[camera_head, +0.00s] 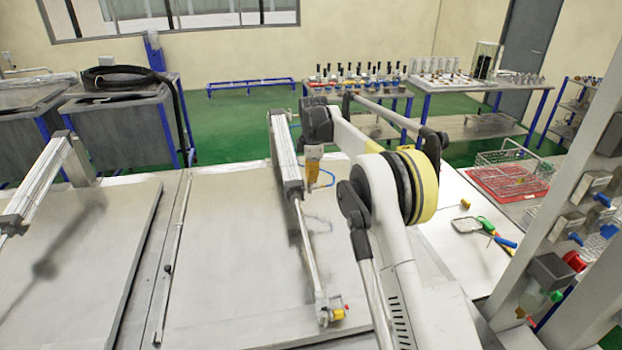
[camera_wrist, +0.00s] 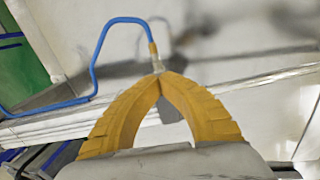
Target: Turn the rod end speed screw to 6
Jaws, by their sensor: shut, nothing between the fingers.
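A pneumatic cylinder (camera_head: 285,150) with a long silver body and a dark end block (camera_head: 293,190) stands over the middle lid (camera_head: 225,240). Its thin rod (camera_head: 308,245) reaches down to a bracket (camera_head: 328,312) near the lid's front edge. My gripper (camera_head: 312,182), with yellow fingers, points down just right of the dark end block. In the wrist view my gripper (camera_wrist: 160,78) is shut with its fingertips together and nothing between them. Just past the tips is a small metal fitting with a brass collar (camera_wrist: 153,50) and a blue tube (camera_wrist: 95,60). The speed screw and its scale cannot be made out.
Another lid (camera_head: 75,250) with its own cylinder (camera_head: 35,180) lies at the left. A red tray with a wire basket (camera_head: 510,175) and hand tools (camera_head: 485,228) lie on the right table. A post with coloured buttons (camera_head: 573,261) stands at the right.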

